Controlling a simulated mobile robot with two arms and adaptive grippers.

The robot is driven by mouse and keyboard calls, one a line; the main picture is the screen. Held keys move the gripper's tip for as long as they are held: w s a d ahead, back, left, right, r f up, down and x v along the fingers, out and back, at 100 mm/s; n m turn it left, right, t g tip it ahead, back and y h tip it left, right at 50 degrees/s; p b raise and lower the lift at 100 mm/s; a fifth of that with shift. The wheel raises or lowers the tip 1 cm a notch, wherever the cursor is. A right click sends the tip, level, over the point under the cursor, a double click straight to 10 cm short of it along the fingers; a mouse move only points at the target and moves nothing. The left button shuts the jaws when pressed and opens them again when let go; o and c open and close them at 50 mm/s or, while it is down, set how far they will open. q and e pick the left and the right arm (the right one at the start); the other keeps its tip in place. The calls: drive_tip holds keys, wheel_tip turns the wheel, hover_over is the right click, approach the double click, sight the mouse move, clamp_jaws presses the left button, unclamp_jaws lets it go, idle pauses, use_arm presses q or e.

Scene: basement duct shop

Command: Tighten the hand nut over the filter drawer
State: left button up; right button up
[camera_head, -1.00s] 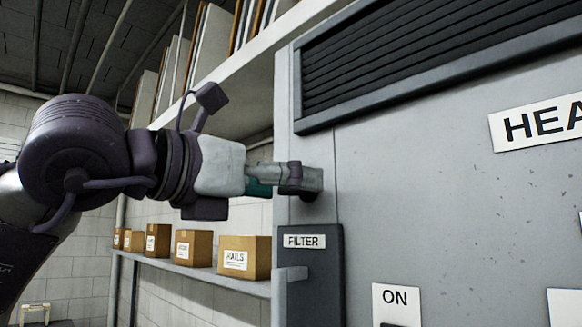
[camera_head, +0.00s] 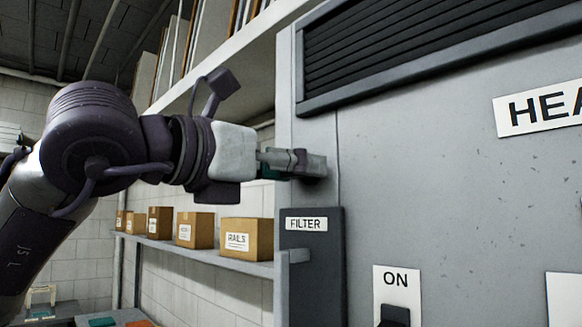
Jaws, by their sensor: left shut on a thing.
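The filter drawer (camera_head: 312,265) is a dark grey panel labelled FILTER at the left edge of the grey cabinet, with a handle on its left side. My left gripper (camera_head: 312,166) is just above the drawer, against the cabinet face. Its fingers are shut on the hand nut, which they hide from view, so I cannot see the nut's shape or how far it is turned. My right gripper is not in view.
The grey cabinet (camera_head: 450,200) fills the right side, with a dark louvred vent (camera_head: 430,45) above and an ON switch (camera_head: 394,313) low down. A shelf (camera_head: 200,248) with several cardboard boxes (camera_head: 246,238) runs behind my left arm. Another shelf is overhead.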

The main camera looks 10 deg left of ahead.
use_arm(q)
drive_tip(key=shift+m+b, duration=0.35)
drive_tip(key=shift+m, duration=0.25)
drive_tip(key=shift+f+m+b, duration=0.1)
drive_tip(key=shift+m+b, duration=0.45)
drive_tip(key=shift+m, duration=0.55)
drive_tip(key=m, duration=0.4)
drive_tip(key=shift+s+d+b, duration=0.1)
drive_tip(key=shift+b, duration=0.3)
drive_tip(key=m, duration=1)
drive_tip(key=shift+d+f, duration=0.1)
drive_tip(key=shift+m, duration=0.4)
